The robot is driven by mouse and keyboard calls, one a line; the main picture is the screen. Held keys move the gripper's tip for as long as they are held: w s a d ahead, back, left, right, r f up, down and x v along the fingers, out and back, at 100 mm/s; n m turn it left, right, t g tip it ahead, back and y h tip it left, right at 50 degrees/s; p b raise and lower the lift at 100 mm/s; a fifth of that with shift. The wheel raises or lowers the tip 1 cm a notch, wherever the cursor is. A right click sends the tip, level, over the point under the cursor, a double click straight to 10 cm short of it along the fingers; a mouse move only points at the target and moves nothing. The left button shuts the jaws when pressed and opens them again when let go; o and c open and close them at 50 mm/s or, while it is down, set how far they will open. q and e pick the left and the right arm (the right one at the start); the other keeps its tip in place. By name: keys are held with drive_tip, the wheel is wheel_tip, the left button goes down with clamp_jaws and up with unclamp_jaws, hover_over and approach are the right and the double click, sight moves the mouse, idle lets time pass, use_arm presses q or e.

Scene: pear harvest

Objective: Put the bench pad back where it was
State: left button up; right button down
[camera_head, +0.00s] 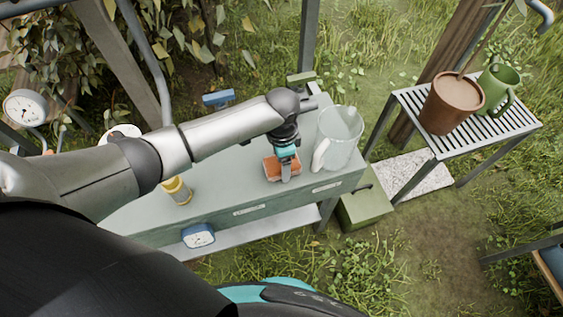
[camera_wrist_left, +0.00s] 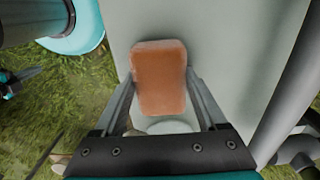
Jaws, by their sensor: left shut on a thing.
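The bench pad, an orange-brown block (camera_head: 270,170), is at the grey-green bench top (camera_head: 235,180), near the front edge and left of the clear jug. My left gripper (camera_head: 285,170) reaches down over the pad and is shut on it. In the left wrist view the pad (camera_wrist_left: 160,75) sits between the two grey fingers (camera_wrist_left: 161,92). I cannot tell whether the pad touches the bench or hangs just above it. A dark and teal part at the left edge of the left wrist view looks like my right gripper (camera_wrist_left: 12,82); its jaws are too small to read.
The clear jug (camera_head: 342,138) stands close right of my left gripper. A yellow-topped jar (camera_head: 177,190) stands at the bench's left. A slatted stand (camera_head: 510,124) at right holds a brown pot (camera_head: 450,105) and green mug (camera_head: 497,88).

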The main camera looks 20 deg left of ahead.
use_arm(q)
drive_tip(key=o, duration=1.1)
wheel_tip(320, 180, up, 12)
drive_tip(key=p, duration=0.3)
drive_tip(key=shift+r+p, duration=0.1)
drive_tip(key=shift+p, duration=0.2)
